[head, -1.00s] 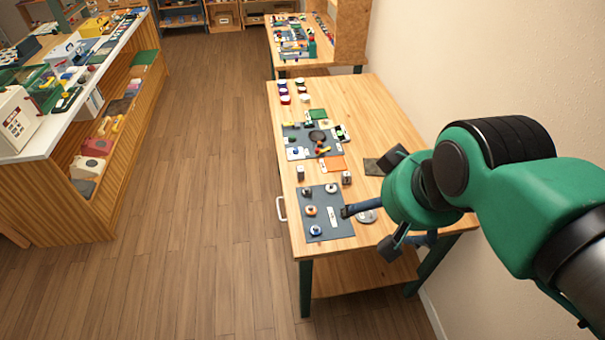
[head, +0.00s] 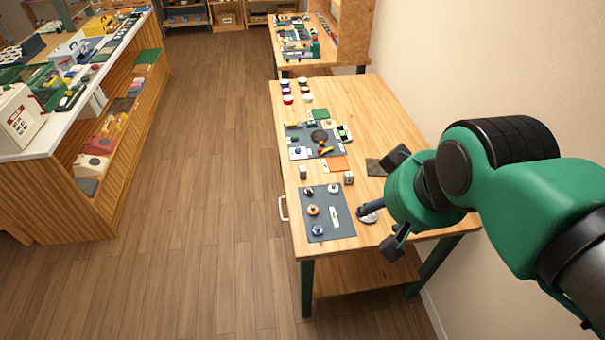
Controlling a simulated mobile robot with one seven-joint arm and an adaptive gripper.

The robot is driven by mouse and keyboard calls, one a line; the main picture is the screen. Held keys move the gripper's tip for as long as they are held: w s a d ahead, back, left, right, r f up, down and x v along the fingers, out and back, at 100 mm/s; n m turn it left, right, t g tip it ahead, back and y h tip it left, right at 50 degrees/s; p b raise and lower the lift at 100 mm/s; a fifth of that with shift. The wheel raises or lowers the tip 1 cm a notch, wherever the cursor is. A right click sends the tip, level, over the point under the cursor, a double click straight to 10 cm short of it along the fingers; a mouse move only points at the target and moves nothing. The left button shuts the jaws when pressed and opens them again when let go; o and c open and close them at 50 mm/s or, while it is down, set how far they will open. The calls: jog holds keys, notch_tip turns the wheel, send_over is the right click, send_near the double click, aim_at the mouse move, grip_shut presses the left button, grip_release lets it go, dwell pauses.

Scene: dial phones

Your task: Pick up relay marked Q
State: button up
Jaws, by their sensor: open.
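Two small grey block-like pieces stand on the wooden table in the head view, one at the left (head: 303,172) and one at the right (head: 349,177), just beyond the dark grey mat. They may be relays, but no marking is legible, so I cannot tell which thing is the relay marked Q. My gripper (head: 366,210) is open, with its dark fingers over the table just right of the mat. The fingers overlap a round silver disc (head: 368,217) in the picture and partly hide it. I see nothing held. The gripper body hides part of the table's right side.
The near dark mat (head: 338,228) carries several small round parts and a white strip (head: 334,216). A wall borders the table on the right.

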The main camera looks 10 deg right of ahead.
jog(key=w+r+n+g+p, duration=0.1)
jog(key=w+r+n, duration=0.1)
jog(key=w, duration=0.6)
jog(key=w+r+n+p, duration=0.2)
jog(key=w+n, duration=0.1)
jog(key=w, duration=0.5)
jog(key=n+g+p, duration=0.5)
jog(key=n+p, duration=0.2)
jog(key=n, duration=0.6)
send_over(304, 168)
notch_tip(304, 168, down, 34)
jog(key=shift+w+f, duration=0.1)
jog(key=shift+f, duration=0.1)
jog(key=shift+f, duration=4.2)
jog(key=shift+f, duration=0.15)
